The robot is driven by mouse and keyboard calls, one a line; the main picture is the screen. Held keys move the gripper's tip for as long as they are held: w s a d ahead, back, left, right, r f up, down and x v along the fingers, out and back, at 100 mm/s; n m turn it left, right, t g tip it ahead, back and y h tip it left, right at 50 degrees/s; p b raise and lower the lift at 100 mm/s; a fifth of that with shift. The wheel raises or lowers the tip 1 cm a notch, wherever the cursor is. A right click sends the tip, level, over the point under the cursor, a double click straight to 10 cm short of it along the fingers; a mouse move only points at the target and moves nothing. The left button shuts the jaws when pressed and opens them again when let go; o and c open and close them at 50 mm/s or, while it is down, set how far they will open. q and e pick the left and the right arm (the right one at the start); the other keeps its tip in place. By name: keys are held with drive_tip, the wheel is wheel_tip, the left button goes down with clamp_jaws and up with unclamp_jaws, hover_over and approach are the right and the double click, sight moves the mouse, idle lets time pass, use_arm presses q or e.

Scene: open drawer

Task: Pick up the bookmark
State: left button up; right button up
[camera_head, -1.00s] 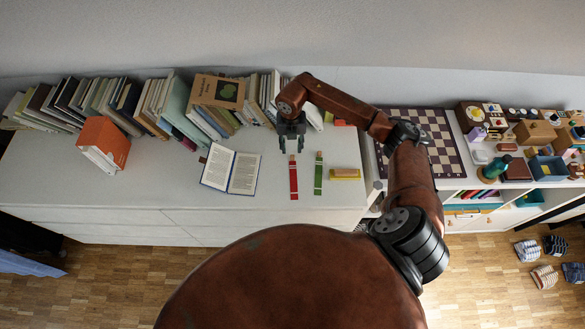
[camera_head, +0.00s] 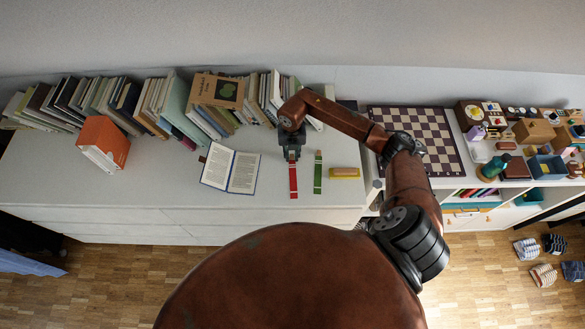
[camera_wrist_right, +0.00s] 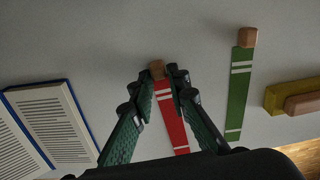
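A red bookmark (camera_head: 293,182) with white stripes and a tan end lies on the white cabinet top; it also shows in the right wrist view (camera_wrist_right: 171,122). My right gripper (camera_head: 292,158) is down at its far end. In the right wrist view my right gripper's fingers (camera_wrist_right: 160,74) are drawn in on both sides of the bookmark near the tan end and appear to touch it. A green bookmark (camera_head: 318,174) lies to its right, apart from the gripper. My left gripper is not in view.
An open book (camera_head: 230,168) lies left of the red bookmark. A yellow block with a pinkish piece (camera_head: 345,173) lies right of the green bookmark. A row of books (camera_head: 150,100) stands behind. A chessboard (camera_head: 430,125) and small items are at right. The front left top is clear.

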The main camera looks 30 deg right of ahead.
drive_tip(key=c, duration=0.3)
